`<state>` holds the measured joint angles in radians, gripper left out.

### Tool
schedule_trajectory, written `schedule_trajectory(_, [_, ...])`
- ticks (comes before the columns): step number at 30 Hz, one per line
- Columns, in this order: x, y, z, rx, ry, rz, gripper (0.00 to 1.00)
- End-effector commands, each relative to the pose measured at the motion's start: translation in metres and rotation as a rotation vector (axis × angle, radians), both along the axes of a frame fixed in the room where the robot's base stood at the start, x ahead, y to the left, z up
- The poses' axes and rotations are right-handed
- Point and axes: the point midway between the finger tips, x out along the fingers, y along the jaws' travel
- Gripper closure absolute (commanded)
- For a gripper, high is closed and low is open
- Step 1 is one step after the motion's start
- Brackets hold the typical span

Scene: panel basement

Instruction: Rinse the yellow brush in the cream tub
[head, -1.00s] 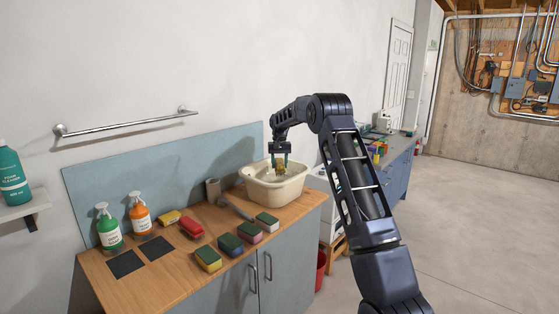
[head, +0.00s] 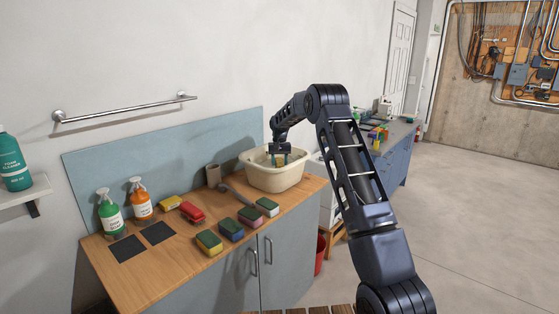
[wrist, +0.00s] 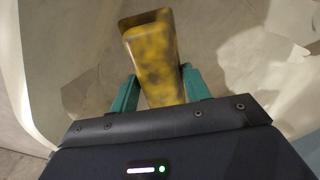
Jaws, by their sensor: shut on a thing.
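The cream tub (head: 280,182) stands at the far right end of the wooden counter. My gripper (head: 279,160) points down into its opening, with the teal fingertips at about rim level. In the wrist view my gripper (wrist: 160,90) is shut on a yellow block-shaped thing, the yellow brush (wrist: 153,55), blotched with dark stains. Its bristles cannot be made out. The tub's pale inner wall (wrist: 45,60) curves around it. In the head view the held brush is mostly hidden by the fingers and the rim.
On the counter (head: 165,270) are another yellow block (head: 170,202), a red brush (head: 191,212), several two-coloured sponges (head: 231,230), a grey-handled tool (head: 236,195) and spray bottles (head: 110,218). Two dark square pads (head: 126,249) lie at the front left.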

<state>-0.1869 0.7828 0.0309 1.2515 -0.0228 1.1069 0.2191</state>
Motion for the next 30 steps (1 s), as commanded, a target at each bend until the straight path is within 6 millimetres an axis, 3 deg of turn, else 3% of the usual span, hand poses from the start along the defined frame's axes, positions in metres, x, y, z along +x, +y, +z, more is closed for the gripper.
schedule_trajectory(15, [0.0,0.0,-0.039,0.0,0.002,0.0,0.74])
schedule_trajectory(30, [0.0,0.0,-0.046,0.0,0.0,0.0,0.74])
